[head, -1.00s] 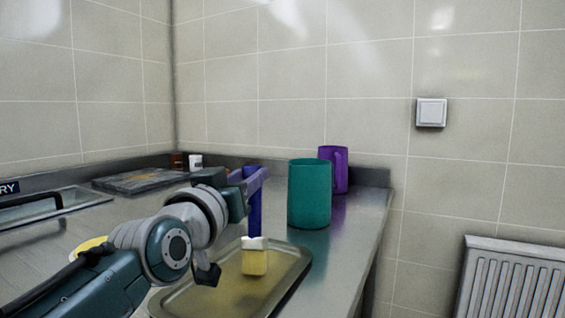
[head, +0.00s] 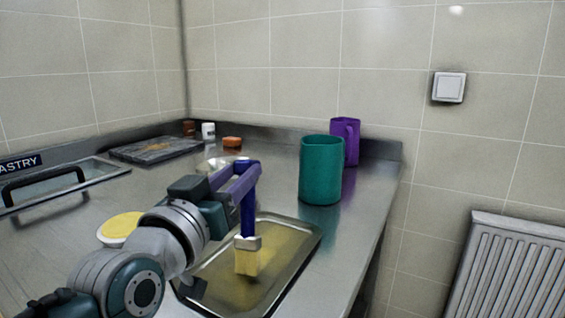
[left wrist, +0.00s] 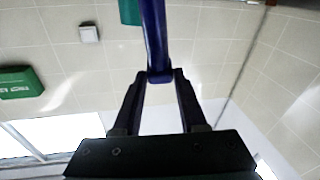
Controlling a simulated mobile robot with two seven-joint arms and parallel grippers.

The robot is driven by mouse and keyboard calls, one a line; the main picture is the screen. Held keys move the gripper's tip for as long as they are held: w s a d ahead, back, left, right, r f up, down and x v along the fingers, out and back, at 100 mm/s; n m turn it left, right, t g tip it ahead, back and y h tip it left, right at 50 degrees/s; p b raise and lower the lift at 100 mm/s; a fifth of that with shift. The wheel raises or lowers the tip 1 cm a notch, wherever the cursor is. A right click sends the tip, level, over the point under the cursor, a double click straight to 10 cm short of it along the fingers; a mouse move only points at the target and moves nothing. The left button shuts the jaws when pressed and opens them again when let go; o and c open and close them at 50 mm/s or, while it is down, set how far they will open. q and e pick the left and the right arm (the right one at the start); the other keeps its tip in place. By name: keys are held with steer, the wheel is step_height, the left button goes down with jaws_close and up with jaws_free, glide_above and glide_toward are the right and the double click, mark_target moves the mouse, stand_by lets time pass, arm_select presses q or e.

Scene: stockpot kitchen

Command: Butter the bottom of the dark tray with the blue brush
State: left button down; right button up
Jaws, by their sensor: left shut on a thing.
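The blue brush has a blue handle (head: 248,213), a pale ferrule (head: 247,243) and yellow bristles (head: 246,262). It hangs upright with bristles down over the tray. My left gripper (head: 247,170) is shut on the top of the handle; the handle also shows between the fingers in the left wrist view (left wrist: 154,40). The tray (head: 306,245) is a shallow metal one with a raised rim, grey rather than dark here. Its bottom has a yellowish coat. The bristles seem to touch it, but contact is not certain. My left arm hides the tray's left side. My right gripper is out of view.
A round dish with a yellow top (head: 121,227) stands left of my arm. A teal container (head: 321,170) and purple jug (head: 351,143) stand behind the tray.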

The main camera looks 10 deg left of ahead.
arm_select(q)
steer(key=shift+s+a+p, duration=0.2)
steer(key=shift+s+p, duration=0.15)
steer(key=shift+s, duration=0.25)
steer(key=shift+s+a+p, duration=0.2)
steer(key=shift+s+p, duration=0.15)
steer(key=shift+s, duration=0.25)
steer(key=shift+w+a+b, duration=0.2)
steer(key=shift+w+b, duration=1.1)
steer(key=shift+w, duration=0.65)
steer(key=shift+w+d+f+b, duration=0.1)
steer(key=shift+w+d+b, duration=0.1)
steer(key=shift+w+b, duration=0.4)
steer(key=shift+w+d+f+b, duration=0.1)
steer(key=shift+w+d+b, duration=0.1)
steer(key=shift+w+b, duration=0.4)
steer(key=shift+w+d+r+b, duration=0.15)
steer(key=shift+w+d+b, duration=0.05)
steer(key=shift+w+b, duration=0.25)
steer(key=w+d+b, duration=0.2)
steer(key=w+b, duration=0.4)
steer(key=b, duration=0.3)
steer(key=shift+w+d, duration=0.15)
steer(key=shift+w, duration=0.15)
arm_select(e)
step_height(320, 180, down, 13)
